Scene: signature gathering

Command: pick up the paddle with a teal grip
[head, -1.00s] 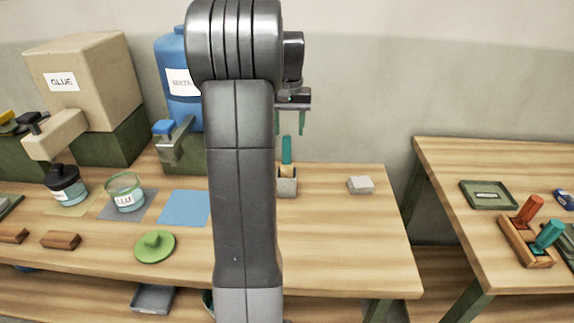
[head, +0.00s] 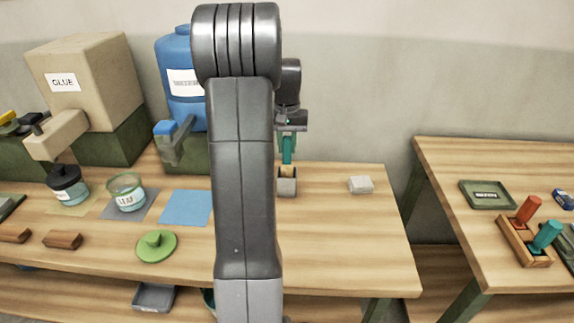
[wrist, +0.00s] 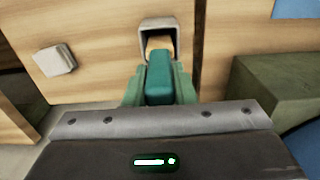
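The paddle has a teal grip (wrist: 159,78) and a pale wooden lower part (wrist: 160,43). It stands upright in a small grey square holder (head: 287,184) near the back of the table; the holder also shows in the wrist view (wrist: 174,22). My gripper (wrist: 159,82) has its green fingers on either side of the teal grip, with no clear gap in the wrist view. In the head view my gripper (head: 287,140) is straight above the holder, and the grip shows between the fingers. The paddle's lower end is hidden inside the holder.
A small whitish block (head: 361,184) lies right of the holder. A blue mat (head: 185,208), a green lid (head: 156,246) and a glass jar (head: 128,192) are left. A blue dispenser (head: 178,85) stands behind. The table's right front is clear.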

